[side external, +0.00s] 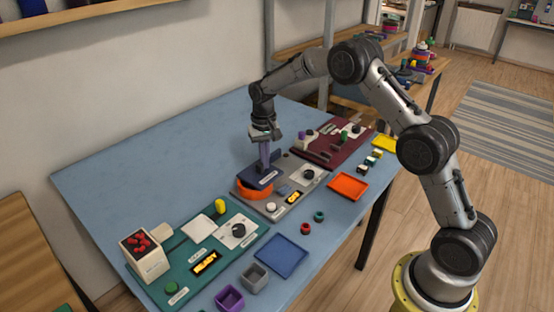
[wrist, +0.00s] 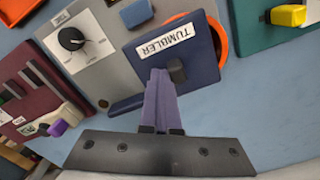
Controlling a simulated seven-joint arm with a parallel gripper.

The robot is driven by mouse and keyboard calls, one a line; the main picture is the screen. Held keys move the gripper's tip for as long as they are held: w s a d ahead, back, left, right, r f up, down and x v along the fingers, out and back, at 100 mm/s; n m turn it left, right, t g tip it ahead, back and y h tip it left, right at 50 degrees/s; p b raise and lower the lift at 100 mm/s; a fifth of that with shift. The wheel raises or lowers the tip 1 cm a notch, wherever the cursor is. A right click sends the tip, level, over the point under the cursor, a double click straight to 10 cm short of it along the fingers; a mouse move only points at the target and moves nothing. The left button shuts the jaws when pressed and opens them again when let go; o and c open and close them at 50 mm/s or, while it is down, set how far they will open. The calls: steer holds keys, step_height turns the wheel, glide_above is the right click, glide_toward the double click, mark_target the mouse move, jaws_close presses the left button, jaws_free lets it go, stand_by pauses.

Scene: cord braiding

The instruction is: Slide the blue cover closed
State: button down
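The dark blue cover (side external: 251,172), labelled TUMBLER, lies over part of the orange round tumbler on the grey panel. It also shows in the wrist view (wrist: 205,58), with a small dark knob (wrist: 177,70) on it. Orange rim of the tumbler (side external: 253,191) shows past the cover's edge, and a curved piece shows at the right in the wrist view (wrist: 221,38). My gripper (side external: 264,165) points down at the cover with its purple fingers (wrist: 160,78) close together. The fingertips are beside the knob; any contact is hard to make out.
The grey panel also holds a dial (wrist: 72,38). A maroon panel (side external: 325,151) stands behind it and a green panel (side external: 240,246) in front. An orange tray (side external: 348,187) and a blue tray (side external: 281,256) lie near the table edge. The table's back left is clear.

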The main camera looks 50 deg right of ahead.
steer(key=shift+a, duration=1.1)
steer(key=shift+d, duration=0.25)
steer(key=shift+d, duration=0.45)
step_height(320, 180, up, 11)
stand_by(0.5)
